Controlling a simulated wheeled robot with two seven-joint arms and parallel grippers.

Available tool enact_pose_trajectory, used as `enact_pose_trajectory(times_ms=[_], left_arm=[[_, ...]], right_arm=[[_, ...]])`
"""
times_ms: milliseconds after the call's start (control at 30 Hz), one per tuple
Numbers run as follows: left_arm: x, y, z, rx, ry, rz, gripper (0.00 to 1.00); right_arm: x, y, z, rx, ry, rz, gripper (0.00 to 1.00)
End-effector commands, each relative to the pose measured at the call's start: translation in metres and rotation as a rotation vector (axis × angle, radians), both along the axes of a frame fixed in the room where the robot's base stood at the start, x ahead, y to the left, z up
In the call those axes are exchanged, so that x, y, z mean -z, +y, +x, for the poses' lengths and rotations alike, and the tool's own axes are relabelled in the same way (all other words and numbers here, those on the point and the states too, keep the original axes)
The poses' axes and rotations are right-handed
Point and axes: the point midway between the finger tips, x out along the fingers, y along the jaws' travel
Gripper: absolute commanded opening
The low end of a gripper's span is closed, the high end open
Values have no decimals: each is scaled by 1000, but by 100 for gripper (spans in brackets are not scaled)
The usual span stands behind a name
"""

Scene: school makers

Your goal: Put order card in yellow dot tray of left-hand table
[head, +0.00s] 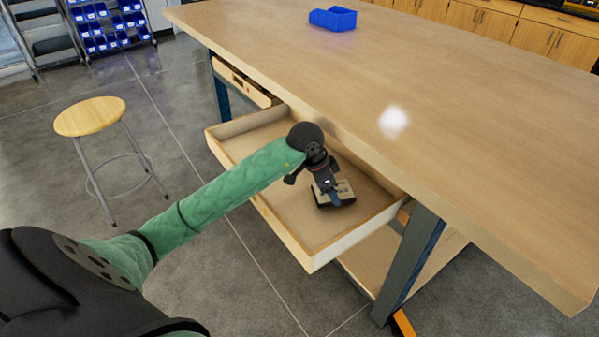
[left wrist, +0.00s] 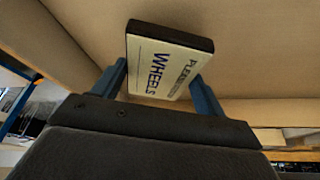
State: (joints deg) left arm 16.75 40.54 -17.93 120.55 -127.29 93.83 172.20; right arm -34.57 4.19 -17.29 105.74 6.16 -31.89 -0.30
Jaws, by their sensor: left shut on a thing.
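The order card (left wrist: 165,65) is a thick, pale block with a dark edge, and part of its lettering reads "WHEELS". It also shows in the head view (head: 345,190), over the floor of an open wooden drawer (head: 290,215). My left gripper (head: 333,197) is inside the drawer's outline, its two blue fingers shut on the card's sides. I cannot tell whether the card touches the drawer floor. I see no tray with a yellow dot. My right gripper is not in view.
The drawer sticks out from under a large wooden table (head: 440,110), whose edge overhangs its back side. A blue bin (head: 332,18) stands on the mostly clear tabletop. A round stool (head: 90,116) stands at the left. Another drawer (head: 240,80) is farther along the table.

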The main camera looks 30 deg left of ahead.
Motion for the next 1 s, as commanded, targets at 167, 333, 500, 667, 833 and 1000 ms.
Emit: enact_pose_trajectory(times_ms=[167,333,500,667,833,1000], left_arm=[[0,20,8,-2,0,5,49],[0,37,15,0,0,6,49],[0,53,21,-2,0,5,49],[-1,83,33,-5,1,3,49],[-1,116,48,-4,1,2,49],[-1,146,60,-4,0,1,49]], right_arm=[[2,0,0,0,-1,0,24],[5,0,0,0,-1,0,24],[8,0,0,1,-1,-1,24],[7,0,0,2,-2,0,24],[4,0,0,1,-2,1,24],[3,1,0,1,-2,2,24]])
